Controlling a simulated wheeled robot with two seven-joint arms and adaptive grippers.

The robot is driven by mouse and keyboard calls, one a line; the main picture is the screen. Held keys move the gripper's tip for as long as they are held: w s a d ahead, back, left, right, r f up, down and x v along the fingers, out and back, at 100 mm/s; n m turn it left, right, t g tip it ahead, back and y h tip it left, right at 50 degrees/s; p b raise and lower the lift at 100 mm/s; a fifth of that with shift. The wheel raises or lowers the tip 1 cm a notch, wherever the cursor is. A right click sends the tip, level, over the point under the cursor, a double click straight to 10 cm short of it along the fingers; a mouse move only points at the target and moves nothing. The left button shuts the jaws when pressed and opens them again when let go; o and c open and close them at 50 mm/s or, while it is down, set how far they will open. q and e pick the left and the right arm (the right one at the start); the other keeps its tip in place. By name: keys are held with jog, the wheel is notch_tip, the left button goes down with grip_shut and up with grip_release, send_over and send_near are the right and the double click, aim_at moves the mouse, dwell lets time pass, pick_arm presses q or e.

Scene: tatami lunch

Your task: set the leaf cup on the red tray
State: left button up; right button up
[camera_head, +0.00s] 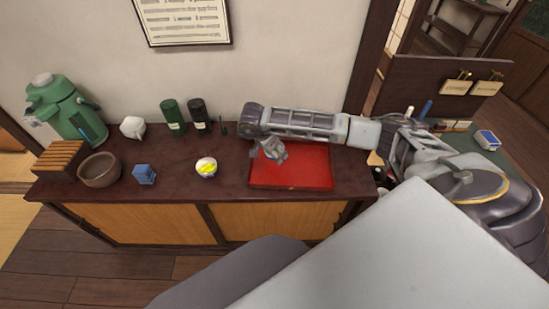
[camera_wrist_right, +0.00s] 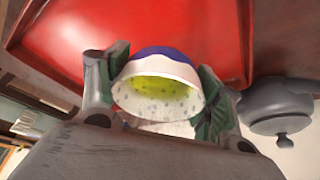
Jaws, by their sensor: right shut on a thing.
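The leaf cup (camera_wrist_right: 158,90) is white with a blue band and a yellow-green inside. In the right wrist view it sits between the two fingers of my right gripper (camera_wrist_right: 158,88), which is shut on it. The red tray (camera_head: 310,170) lies on the dark counter, and it also fills the upper part of the right wrist view (camera_wrist_right: 75,45). In the head view my right gripper (camera_head: 271,151) is over the tray's back left part. The cup is hardly visible there, and I cannot tell whether it touches the tray. My left gripper is not in view.
A white bowl with yellow contents (camera_head: 206,168) stands left of the tray, with a blue block (camera_head: 145,174) and a brown bowl (camera_head: 99,170) further left. Dark canisters (camera_head: 173,117) stand behind. A grey lidded pot (camera_wrist_right: 280,105) shows beside the tray in the wrist view.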

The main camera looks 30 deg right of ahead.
aim_at(274, 163)
jog(key=shift+f, duration=0.15)
jog(key=shift+f, duration=1.8)
jog(key=shift+f, duration=0.1)
jog(key=o, duration=1.1)
jog(key=v, duration=1.2)
